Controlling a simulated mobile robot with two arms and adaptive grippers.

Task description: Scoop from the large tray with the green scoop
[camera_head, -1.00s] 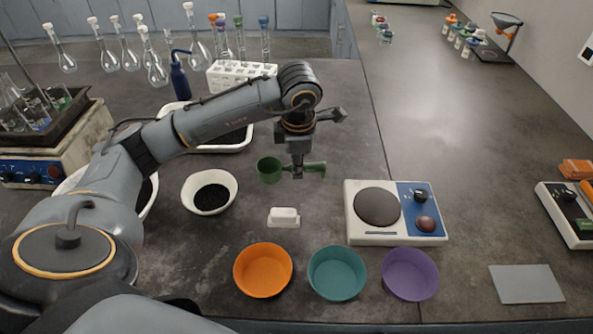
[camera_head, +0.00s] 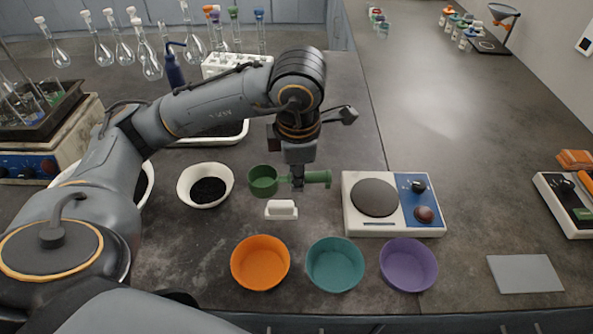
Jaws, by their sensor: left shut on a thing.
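My left gripper (camera_head: 297,184) is shut on the handle of the green scoop (camera_head: 263,181). The scoop is held above the table, its cup to the left and its handle end to the right of the fingers. Whether the cup holds anything is unclear. A white tray (camera_head: 243,131) stands behind my left arm, which hides much of it; dark material shows in it. A second white container (camera_head: 147,196) at the left is mostly hidden by my arm. My right gripper is not in view.
A white bowl (camera_head: 222,197) with black grains stands left of the scoop. Near the front are orange (camera_head: 260,265), teal (camera_head: 335,267) and purple (camera_head: 408,266) bowls. A small white block (camera_head: 281,209) lies below the scoop. A hotplate-like device (camera_head: 375,198) stands right.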

